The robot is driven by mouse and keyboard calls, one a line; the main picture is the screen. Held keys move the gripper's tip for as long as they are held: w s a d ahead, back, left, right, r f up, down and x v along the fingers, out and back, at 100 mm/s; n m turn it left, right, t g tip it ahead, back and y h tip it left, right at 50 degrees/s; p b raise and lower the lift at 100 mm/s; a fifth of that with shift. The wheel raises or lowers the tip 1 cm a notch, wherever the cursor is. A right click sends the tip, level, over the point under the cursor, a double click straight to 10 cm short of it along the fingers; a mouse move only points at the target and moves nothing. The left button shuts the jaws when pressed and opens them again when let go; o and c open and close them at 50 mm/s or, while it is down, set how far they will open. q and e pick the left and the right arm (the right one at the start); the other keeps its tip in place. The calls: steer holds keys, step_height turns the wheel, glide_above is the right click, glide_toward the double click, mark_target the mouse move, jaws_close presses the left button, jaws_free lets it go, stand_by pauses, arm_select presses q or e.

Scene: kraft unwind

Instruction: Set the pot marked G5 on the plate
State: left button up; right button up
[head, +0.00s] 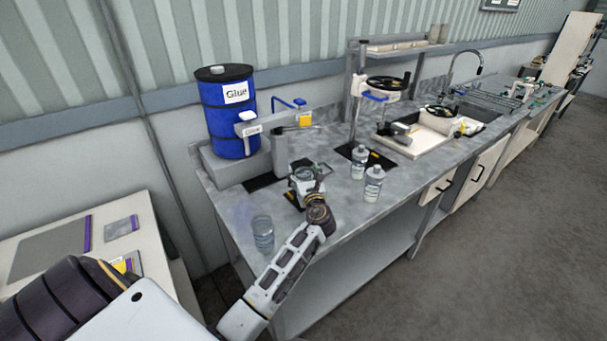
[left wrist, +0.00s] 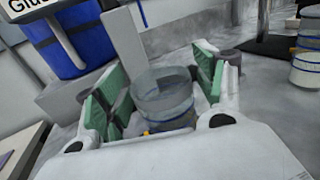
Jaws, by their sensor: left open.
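My left gripper (head: 309,178) is open over the bench, low near the glue dispenser. In the left wrist view a clear pot with a blue band (left wrist: 163,100) stands upright between its green-padded fingers, with gaps visible beside it. The same pot (head: 302,173) is partly hidden by the gripper in the head view. Another clear pot (head: 263,236) stands near the bench's left front edge. No G5 mark is legible on either pot. A dark plate with a yellow label (head: 293,203) lies under the gripper, partly covered. My right gripper is not in view.
A blue glue drum (head: 222,120) and the grey dispenser (head: 279,155) stand behind the gripper. A white tray (head: 413,143) lies farther right. The front right bench surface is clear.

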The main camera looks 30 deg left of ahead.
arm_select(q)
steer(key=shift+r, duration=0.1)
steer(key=shift+s+d, duration=0.4)
steer(key=shift+d, duration=0.05)
steer(key=v, duration=1)
steer(key=shift+s+d+b, duration=0.25)
steer(key=shift+s+b, duration=0.05)
steer(key=shift+b, duration=0.15)
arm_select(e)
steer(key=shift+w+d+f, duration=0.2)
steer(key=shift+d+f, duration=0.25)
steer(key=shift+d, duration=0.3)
arm_select(q)
steer(key=shift+r, duration=0.1)
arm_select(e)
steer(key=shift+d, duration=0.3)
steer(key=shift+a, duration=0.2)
